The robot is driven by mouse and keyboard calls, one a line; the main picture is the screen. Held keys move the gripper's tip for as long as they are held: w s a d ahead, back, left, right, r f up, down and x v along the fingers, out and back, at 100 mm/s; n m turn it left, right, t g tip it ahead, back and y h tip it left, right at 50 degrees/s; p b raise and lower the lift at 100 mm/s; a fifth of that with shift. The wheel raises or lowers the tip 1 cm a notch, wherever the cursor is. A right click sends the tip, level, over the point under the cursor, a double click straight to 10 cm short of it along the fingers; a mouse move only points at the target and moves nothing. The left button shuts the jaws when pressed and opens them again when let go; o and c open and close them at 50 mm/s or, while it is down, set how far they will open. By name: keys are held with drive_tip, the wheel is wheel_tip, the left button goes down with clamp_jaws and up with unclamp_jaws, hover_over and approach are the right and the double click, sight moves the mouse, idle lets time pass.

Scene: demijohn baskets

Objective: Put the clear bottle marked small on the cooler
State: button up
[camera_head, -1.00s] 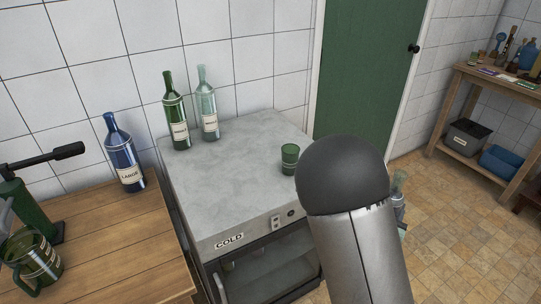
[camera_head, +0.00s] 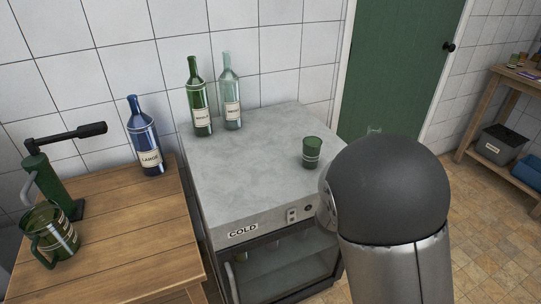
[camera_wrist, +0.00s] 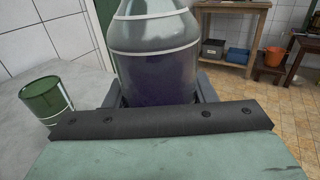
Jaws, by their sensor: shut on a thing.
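The cooler (camera_head: 250,175) is a grey-topped box marked COLD, and its top also shows in the wrist view (camera_wrist: 30,125). My gripper (camera_wrist: 158,92) is shut on a clear bottle (camera_wrist: 155,40), which looks upright in the wrist view. No size label shows on its visible side. In the head view my arm hides the gripper and nearly all of this bottle; only a bit of pale glass (camera_head: 374,130) shows above the arm. Another clear bottle (camera_head: 231,95) with a label stands at the back of the cooler; I cannot read its word surely.
On the cooler stand a green bottle (camera_head: 198,100) and a green cup (camera_head: 312,150), which is left of the held bottle in the wrist view (camera_wrist: 45,100). A blue bottle marked LARGE (camera_head: 146,145) and a green mug (camera_head: 54,238) are on the wooden table (camera_head: 130,240). The cooler's middle is clear.

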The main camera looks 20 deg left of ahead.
drive_tip(key=s+a+r+n+y+b, duration=0.15)
drive_tip(key=a+r, duration=0.25)
drive_tip(key=a, duration=0.5)
drive_tip(key=s+a+r+y+b, duration=0.1)
drive_tip(key=s+a+r, duration=0.25)
drive_tip(key=a, duration=0.55)
drive_tip(key=s+a+r+n+y+b, duration=0.1)
drive_tip(key=a+r+y+b, duration=0.1)
drive_tip(key=a+r, duration=0.5)
drive_tip(key=w+a+f+p, duration=0.1)
drive_tip(key=w+f, duration=1.2)
drive_tip(key=f, duration=0.2)
drive_tip(key=shift+w, duration=0.25)
drive_tip(key=shift+f, duration=0.15)
drive_tip(key=o, duration=1.5)
